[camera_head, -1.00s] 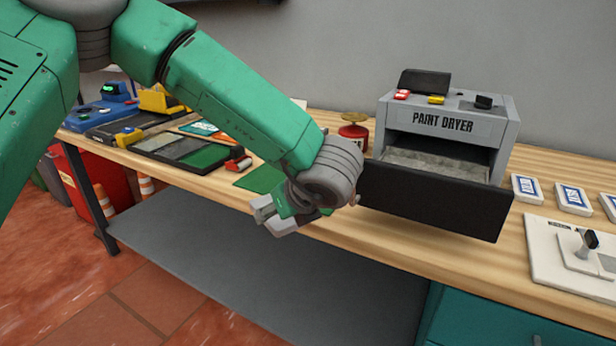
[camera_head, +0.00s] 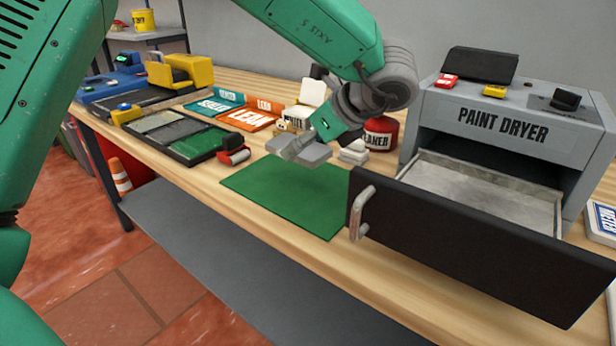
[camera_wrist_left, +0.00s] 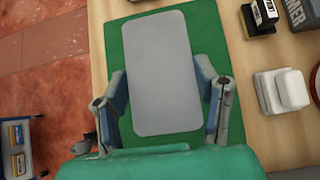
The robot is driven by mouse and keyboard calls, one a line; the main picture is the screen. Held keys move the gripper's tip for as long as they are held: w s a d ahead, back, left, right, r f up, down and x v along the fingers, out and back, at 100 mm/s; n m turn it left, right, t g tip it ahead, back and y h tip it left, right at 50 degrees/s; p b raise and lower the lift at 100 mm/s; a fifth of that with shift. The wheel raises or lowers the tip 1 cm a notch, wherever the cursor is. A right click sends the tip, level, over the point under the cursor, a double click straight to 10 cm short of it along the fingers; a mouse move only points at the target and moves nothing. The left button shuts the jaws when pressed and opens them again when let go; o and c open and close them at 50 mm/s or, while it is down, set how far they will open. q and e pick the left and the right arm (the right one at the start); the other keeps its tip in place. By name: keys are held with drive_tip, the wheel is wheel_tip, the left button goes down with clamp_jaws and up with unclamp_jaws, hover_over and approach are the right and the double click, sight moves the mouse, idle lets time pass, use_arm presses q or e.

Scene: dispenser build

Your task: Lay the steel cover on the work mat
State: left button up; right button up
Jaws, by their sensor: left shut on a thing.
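The steel cover (camera_head: 312,156) is a flat grey rectangular plate with rounded corners. My left gripper (camera_head: 296,147) is shut on it, and holds it roughly level above the far left part of the green work mat (camera_head: 300,203). In the left wrist view the cover (camera_wrist_left: 160,65) lies between the two fingers, one along each long side, with the green mat (camera_wrist_left: 197,25) showing behind it. A gap between cover and mat seems to remain in the head view. My right gripper is not in view.
Right of the mat, the paint dryer (camera_head: 505,125) has its black-fronted drawer (camera_head: 470,250) pulled open, with a handle near the mat. Behind stand a red cleaner can (camera_head: 380,133) and white blocks (camera_head: 353,152).

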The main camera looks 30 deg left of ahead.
sight(295, 180)
use_arm(q)
wheel_tip(295, 180, down, 2)
drive_tip(key=shift+w+a+f, duration=0.1)
drive_tip(key=shift+a+f, duration=0.05)
drive_tip(key=shift+f, duration=0.1)
drive_tip(key=f+b, duration=0.1)
drive_tip(key=f, duration=0.3)
drive_tip(key=shift+d+f+b, duration=0.1)
drive_tip(key=shift+d+b, duration=0.3)
drive_tip(key=shift+a, duration=0.1)
drive_tip(key=o, duration=1.2)
drive_tip(key=shift+a, duration=0.15)
drive_tip(key=p+v, duration=0.3)
drive_tip(key=v, duration=0.9)
